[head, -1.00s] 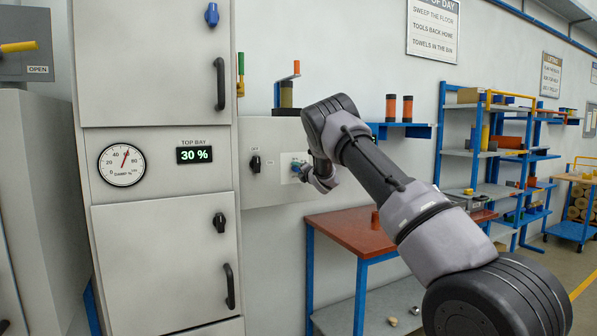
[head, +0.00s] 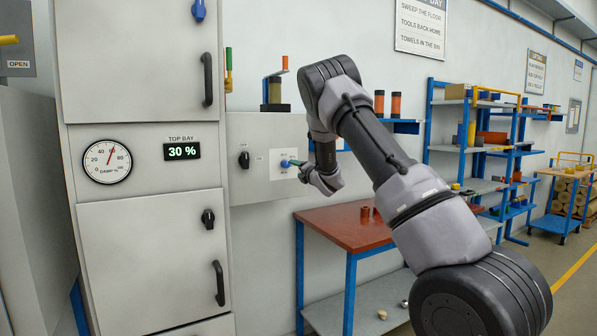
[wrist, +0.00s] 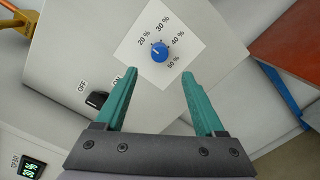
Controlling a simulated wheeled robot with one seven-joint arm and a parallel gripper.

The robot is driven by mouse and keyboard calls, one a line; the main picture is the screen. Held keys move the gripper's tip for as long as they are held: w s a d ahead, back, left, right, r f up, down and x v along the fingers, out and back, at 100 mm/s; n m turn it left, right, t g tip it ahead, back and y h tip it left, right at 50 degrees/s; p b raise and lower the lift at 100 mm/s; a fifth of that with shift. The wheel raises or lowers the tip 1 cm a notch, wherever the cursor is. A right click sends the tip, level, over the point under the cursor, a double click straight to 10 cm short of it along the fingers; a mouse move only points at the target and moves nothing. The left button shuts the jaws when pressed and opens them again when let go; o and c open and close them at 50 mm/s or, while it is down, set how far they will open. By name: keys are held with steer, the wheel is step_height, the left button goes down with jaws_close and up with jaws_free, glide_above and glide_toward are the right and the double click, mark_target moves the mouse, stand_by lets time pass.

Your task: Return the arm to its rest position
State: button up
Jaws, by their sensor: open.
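My gripper (head: 297,168) is in front of the control panel, just right of the blue dial. In the wrist view, its two green fingers (wrist: 155,82) are spread apart with nothing between them. The blue dial (wrist: 160,52) lies beyond the fingertips, on a white plate marked 20 % to 50 %, and appears clear of them. The dial also shows in the head view (head: 284,164). My arm reaches up from the lower right and bends down to the panel.
A black OFF/ON switch (head: 244,160) is left of the dial. The cabinet display (head: 182,151) reads 30 %. A red-topped table (head: 345,232) stands below my gripper. A crank device (head: 272,92) and orange-black cylinders (head: 396,105) are above. Open floor lies at right.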

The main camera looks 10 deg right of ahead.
steer(key=shift+s+d, duration=0.1)
steer(key=shift+s, duration=0.35)
steer(key=s+d+r+m+g+h, duration=0.25)
steer(key=s+d+r+m, duration=0.25)
steer(key=s+r+m, duration=0.3)
steer(key=s+d+r+m+g+h, duration=0.1)
steer(key=s+d+r+m+h, duration=0.2)
steer(key=s+d+r+m, duration=0.45)
steer(key=s+a+f+m+g+y, duration=0.1)
steer(key=s+m, duration=0.4)
steer(key=s, duration=0.8)
steer(key=s+a+f+m+g+y, duration=0.1)
steer(key=s+a+m, duration=0.4)
steer(key=s, duration=0.8)
steer(key=s+a+f+m+g+y, duration=0.1)
steer(key=s+m+g, duration=0.4)
steer(key=s, duration=0.8)
steer(key=shift+s+a+f+m, duration=0.4)
steer(key=shift+a+f+m, duration=0.45)
steer(key=shift+a, duration=0.4)
